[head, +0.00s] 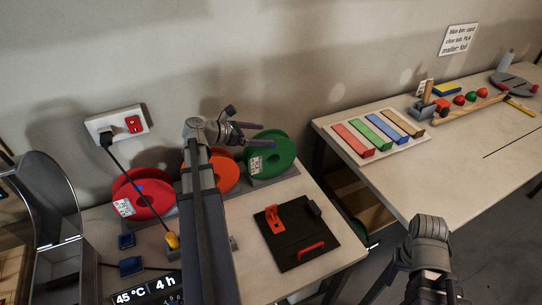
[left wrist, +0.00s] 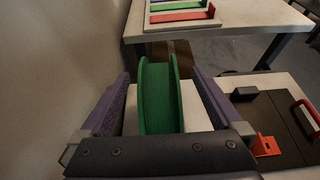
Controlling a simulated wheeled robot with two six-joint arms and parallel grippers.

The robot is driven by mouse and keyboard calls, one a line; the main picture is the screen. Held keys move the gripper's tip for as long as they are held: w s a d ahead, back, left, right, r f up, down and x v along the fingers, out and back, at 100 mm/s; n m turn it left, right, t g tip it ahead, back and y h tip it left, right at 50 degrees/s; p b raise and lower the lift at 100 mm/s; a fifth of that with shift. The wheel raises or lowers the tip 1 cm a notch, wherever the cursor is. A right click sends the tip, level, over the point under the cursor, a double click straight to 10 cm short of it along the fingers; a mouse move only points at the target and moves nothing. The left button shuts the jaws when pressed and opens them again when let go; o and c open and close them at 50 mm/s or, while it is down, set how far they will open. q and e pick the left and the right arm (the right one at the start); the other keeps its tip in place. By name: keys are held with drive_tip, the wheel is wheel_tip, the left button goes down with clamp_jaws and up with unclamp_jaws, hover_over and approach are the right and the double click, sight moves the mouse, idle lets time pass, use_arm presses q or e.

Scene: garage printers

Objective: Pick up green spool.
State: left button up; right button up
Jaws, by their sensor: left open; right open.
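The green spool (head: 280,158) stands upright in a grey holder at the back right of the near table, with a white label on its side. My left gripper (head: 254,135) is at the upper part of this spool, with its purple fingers spread. In the left wrist view the green spool (left wrist: 160,96) lies between the two open fingers of my left gripper (left wrist: 158,100), with a visible gap on the right. Contact on the left cannot be told. My right arm shows at the lower right of the head view, but its fingers do not show.
A red spool (head: 143,196) and an orange spool (head: 224,172) stand left of the green one, the orange partly behind my left arm. A black plate (head: 290,245) with orange and red parts lies in front. A second table (head: 440,165) stands right, across a gap.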

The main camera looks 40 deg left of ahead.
sight(277, 136)
use_arm(q)
drive_tip(key=shift+x, duration=0.9)
drive_tip(key=shift+w+d+f+b, duration=0.1)
drive_tip(key=shift+w+f+b, duration=0.25)
drive_tip(key=shift+b, duration=0.2)
drive_tip(key=x, duration=0.1)
drive_tip(key=b+x, duration=0.1)
drive_tip(key=x, duration=0.1)
drive_tip(key=shift+w+f+b, duration=0.2)
drive_tip(key=shift+f+b, duration=0.1)
drive_tip(key=shift+w+d, duration=0.2)
drive_tip(key=shift+w, duration=0.1)
clamp_jaws()
